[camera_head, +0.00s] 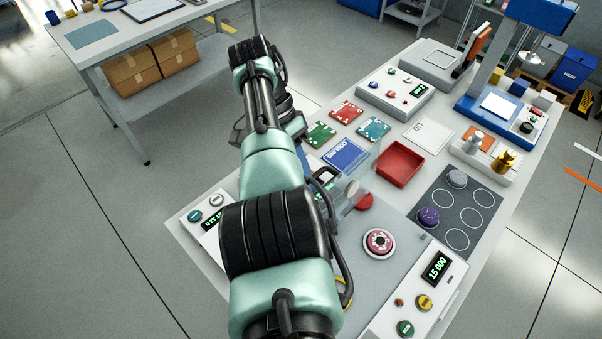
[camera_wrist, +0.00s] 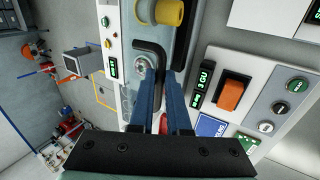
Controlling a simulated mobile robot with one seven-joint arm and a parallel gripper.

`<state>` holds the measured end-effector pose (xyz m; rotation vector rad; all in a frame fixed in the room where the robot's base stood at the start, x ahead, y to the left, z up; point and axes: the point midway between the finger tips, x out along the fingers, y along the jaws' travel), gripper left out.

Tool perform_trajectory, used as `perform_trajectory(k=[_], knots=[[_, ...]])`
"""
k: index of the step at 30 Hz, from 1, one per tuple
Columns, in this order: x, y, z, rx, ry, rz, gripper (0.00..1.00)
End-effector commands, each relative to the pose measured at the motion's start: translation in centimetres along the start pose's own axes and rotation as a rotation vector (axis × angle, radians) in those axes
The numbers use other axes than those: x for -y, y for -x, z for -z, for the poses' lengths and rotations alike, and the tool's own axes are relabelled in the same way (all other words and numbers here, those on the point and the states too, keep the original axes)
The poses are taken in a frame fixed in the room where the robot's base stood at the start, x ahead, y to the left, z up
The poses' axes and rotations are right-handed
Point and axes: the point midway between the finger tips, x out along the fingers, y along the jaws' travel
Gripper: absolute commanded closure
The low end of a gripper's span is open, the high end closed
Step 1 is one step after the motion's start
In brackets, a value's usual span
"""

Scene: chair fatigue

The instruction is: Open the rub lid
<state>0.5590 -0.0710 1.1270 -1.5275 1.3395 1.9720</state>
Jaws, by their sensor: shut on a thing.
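My gripper (camera_wrist: 163,84) has its two blue fingers closed around a black bent handle (camera_wrist: 150,49) in the wrist view. The handle runs along a grey machine panel (camera_wrist: 133,18) beside a round metal fitting. In the head view my arm hides most of the gripper and the handle. A clear, see-through panel (camera_head: 371,166), which looks like the lid, stands tilted just right of the arm, above a red round part (camera_head: 364,201). I cannot tell its exact angle or how it joins the handle.
A pink-and-white round piece (camera_head: 379,242) sits on the grey plate nearby. A red tray (camera_head: 400,164), a blue card (camera_head: 346,154) and a dark mat with circles (camera_head: 461,205) lie on the bench. A yellow knob (camera_wrist: 172,12) is close beyond the fingers in the wrist view.

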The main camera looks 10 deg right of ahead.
Motion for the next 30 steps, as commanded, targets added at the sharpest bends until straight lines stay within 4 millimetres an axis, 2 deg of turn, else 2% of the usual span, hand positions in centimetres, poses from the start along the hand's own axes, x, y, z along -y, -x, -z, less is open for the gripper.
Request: perform_trajectory(k=[1,5,6,10,11,23,30], knots=[[0.0,-0.9,-0.3,0.014,0.004,-0.011,1.00],[0.0,-0.9,-0.3,0.014,0.003,-0.011,1.00],[0.0,-0.9,-0.3,0.015,0.003,-0.010,0.82],[0.0,-0.7,-0.2,0.011,0.002,-0.008,0.58],[0.0,-0.6,-0.2,0.011,0.002,-0.007,0.55],[-0.1,-0.1,-0.1,0.005,0.001,-0.004,0.55],[-1.2,1.2,0.3,0.004,0.001,-0.003,0.55]])
